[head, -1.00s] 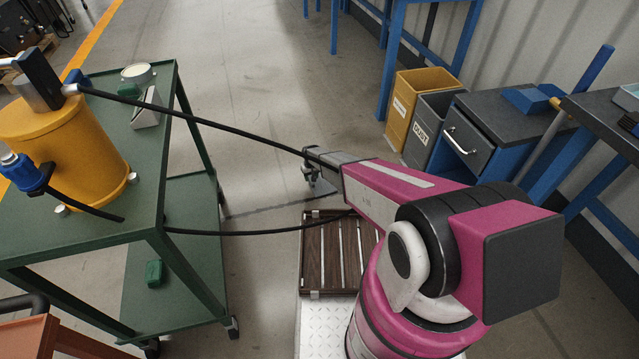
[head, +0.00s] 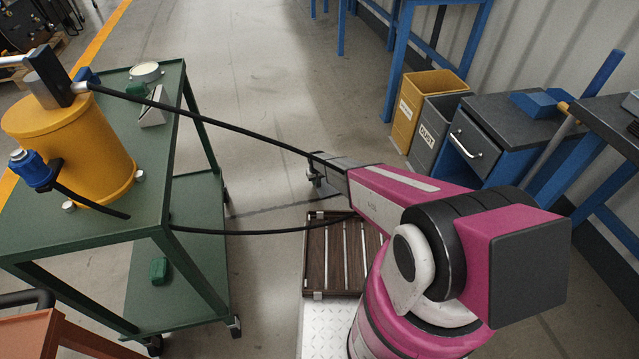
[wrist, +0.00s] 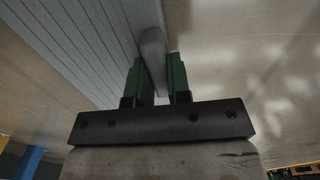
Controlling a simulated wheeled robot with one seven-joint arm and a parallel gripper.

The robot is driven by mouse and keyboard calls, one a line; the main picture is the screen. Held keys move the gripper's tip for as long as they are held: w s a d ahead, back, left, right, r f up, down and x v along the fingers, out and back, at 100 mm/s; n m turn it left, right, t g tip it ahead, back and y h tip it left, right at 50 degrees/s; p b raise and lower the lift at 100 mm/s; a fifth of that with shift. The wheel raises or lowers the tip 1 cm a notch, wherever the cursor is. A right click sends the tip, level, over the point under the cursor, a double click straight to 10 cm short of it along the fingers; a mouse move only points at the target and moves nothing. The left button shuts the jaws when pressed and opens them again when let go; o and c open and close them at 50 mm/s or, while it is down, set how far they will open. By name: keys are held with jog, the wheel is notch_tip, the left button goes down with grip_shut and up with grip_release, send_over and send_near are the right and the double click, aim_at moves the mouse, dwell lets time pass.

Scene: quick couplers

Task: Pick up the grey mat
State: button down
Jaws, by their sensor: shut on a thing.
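In the wrist view, the grey mat (wrist: 75,40) is a ribbed grey sheet filling the upper left. My gripper (wrist: 159,68) has two green finger pads shut on a narrow grey rounded piece, which looks like the mat's edge. In the head view my magenta arm reaches away from me, and its dark grey far end is over the floor right of the green cart.
The green cart (head: 115,228) at left carries a yellow drum (head: 75,155). Black hoses (head: 215,125) run from the cart to my arm. A wooden slatted board (head: 325,265) lies below the arm. Bins (head: 410,108) and a drawer cabinet (head: 475,140) stand right. The middle floor is clear.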

jog(key=shift+r, duration=0.6)
jog(key=r, duration=0.1)
jog(key=a+r, duration=0.1)
jog(key=r, duration=0.1)
jog(key=shift+s+r, duration=0.1)
jog(key=shift+r, duration=0.15)
jog(key=s+a+r, duration=0.2)
jog(key=a+r, duration=0.4)
jog(key=a, duration=0.4)
jog(key=shift+a, duration=0.25)
jog(key=shift+r, duration=0.1)
